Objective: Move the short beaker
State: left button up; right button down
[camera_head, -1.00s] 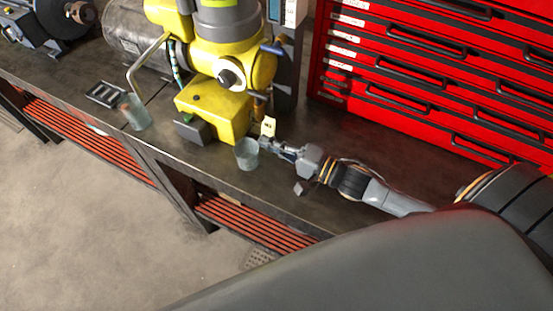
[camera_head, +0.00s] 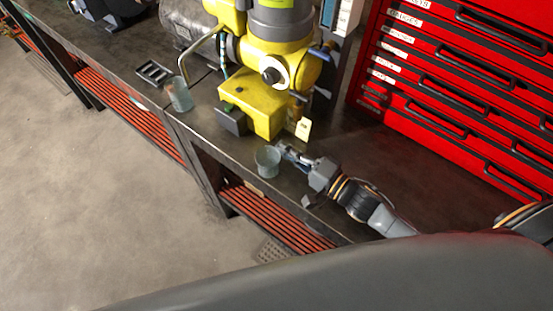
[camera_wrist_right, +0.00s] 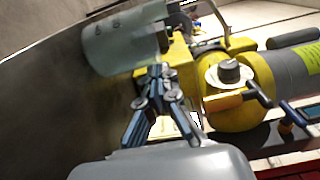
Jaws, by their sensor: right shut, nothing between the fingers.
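The short beaker (camera_head: 267,161), translucent pale green, stands upright on the dark workbench (camera_head: 345,178) near its front edge. My right gripper (camera_head: 283,148) is close beside its right rim, shut and empty. In the right wrist view the beaker (camera_wrist_right: 120,45) is large at upper left, and the shut fingertips (camera_wrist_right: 156,74) are at its lower right; I cannot tell whether they touch it. Another, taller-looking beaker (camera_head: 180,95) stands further left on the bench. My left gripper is not in view.
A yellow and grey motor (camera_head: 272,68) with a pale tag (camera_head: 303,128) stands just behind the short beaker. A red tool chest (camera_head: 450,90) is at the back right. A small black tray (camera_head: 154,72) lies at left. Bench between gripper and chest is clear.

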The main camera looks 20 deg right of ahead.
jog(key=shift+s+a+r+p, duration=0.1)
jog(key=shift+s+a+p, duration=0.4)
jog(key=shift+s, duration=0.15)
jog(key=shift+s+a, duration=0.15)
jog(key=shift+s, duration=0.05)
